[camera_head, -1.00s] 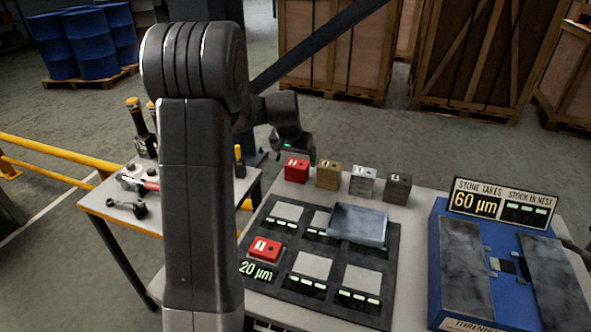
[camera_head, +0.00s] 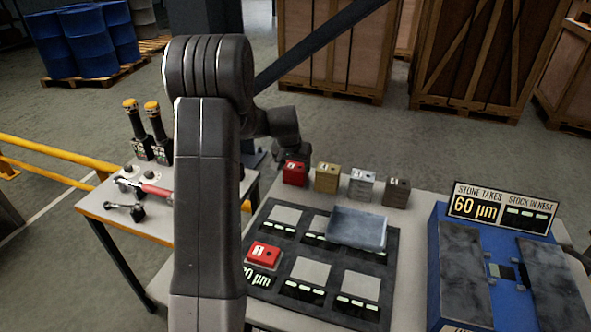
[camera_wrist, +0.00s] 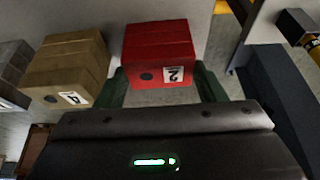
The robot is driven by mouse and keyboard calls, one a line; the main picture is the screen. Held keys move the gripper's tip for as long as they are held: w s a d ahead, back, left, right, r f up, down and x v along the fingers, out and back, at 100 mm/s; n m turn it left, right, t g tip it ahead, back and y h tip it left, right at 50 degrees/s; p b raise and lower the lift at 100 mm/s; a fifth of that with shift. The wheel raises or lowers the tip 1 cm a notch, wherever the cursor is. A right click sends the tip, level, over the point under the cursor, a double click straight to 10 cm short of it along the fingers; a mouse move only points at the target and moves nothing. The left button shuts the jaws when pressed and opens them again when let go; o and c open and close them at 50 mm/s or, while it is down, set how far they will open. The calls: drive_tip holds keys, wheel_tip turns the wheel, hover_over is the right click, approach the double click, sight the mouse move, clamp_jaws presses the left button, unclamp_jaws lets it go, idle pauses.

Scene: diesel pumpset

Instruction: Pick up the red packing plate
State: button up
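A red block of stacked plates (camera_head: 295,173) stands at the left end of a row at the back of the bench. The wrist view shows it as a red block (camera_wrist: 159,50) with a white label reading 2. Another red piece (camera_head: 263,254), marked 1, lies on the dark mat at its left front. My gripper (camera_wrist: 162,90) is open, its dark green fingers apart on either side of the near end of the labelled red block. I cannot tell whether they touch it. In the head view my wrist hangs just behind this block, and the fingers are hidden.
A tan block (camera_head: 327,178), a grey block (camera_head: 361,184) and a dark brown block (camera_head: 396,192) continue the row rightward. A grey tray (camera_head: 357,228) sits on the mat (camera_head: 330,268). A blue fixture (camera_head: 453,265) stands at right. A side table with tools (camera_head: 130,208) is at left.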

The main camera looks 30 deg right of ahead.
sight(295, 168)
drive_tip(key=shift+c, duration=0.5)
drive_tip(key=shift+r, duration=0.3)
wheel_tip(295, 168, up, 10)
drive_tip(key=shift+f+b, duration=0.25)
drive_tip(key=shift+b, duration=0.05)
